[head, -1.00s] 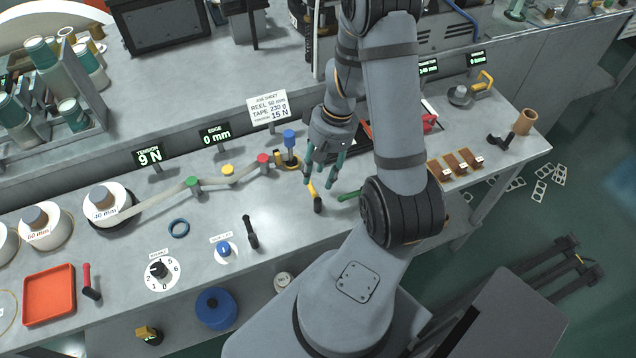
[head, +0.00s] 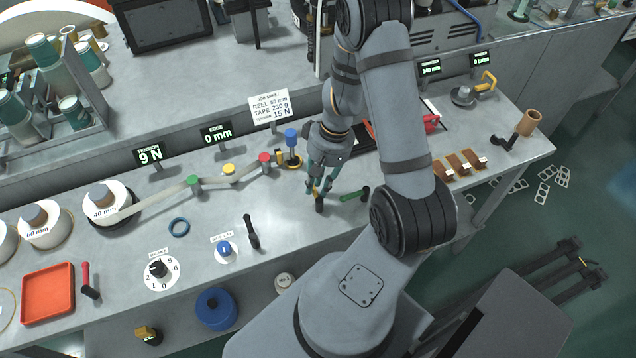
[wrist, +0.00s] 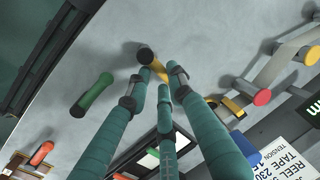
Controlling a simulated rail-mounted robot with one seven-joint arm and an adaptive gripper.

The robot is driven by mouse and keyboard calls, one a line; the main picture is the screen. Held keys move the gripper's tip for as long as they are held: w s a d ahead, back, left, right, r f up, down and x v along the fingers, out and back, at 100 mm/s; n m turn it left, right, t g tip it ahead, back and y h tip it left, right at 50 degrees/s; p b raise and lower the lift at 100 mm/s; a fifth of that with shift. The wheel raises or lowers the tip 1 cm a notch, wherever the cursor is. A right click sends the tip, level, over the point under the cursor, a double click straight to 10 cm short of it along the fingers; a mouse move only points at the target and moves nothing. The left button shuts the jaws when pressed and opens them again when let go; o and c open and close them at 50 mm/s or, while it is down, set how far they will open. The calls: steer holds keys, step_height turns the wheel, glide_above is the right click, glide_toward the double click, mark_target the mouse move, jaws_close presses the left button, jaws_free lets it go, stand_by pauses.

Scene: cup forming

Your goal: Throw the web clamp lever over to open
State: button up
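The lever in front of my gripper is yellow with a black knob (head: 319,206); I take it for the web clamp lever. In the wrist view its black knob (wrist: 147,55) and yellow arm (wrist: 158,70) show just beyond the fingertips. My gripper (head: 319,191) has teal fingers, which straddle the lever's arm from above in the head view. In the wrist view the fingertips (wrist: 158,85) stand apart, with a gap between them. Contact with the lever cannot be made out. The lever's base is partly hidden by the fingers.
A green lever (head: 352,197) lies just right of my gripper, and also shows in the wrist view (wrist: 91,95). A blue-topped post (head: 291,139) stands behind left. The tape (head: 240,176) runs past coloured rollers. The bench in front is fairly clear.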

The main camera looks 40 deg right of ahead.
jaws_close()
stand_by(0.3)
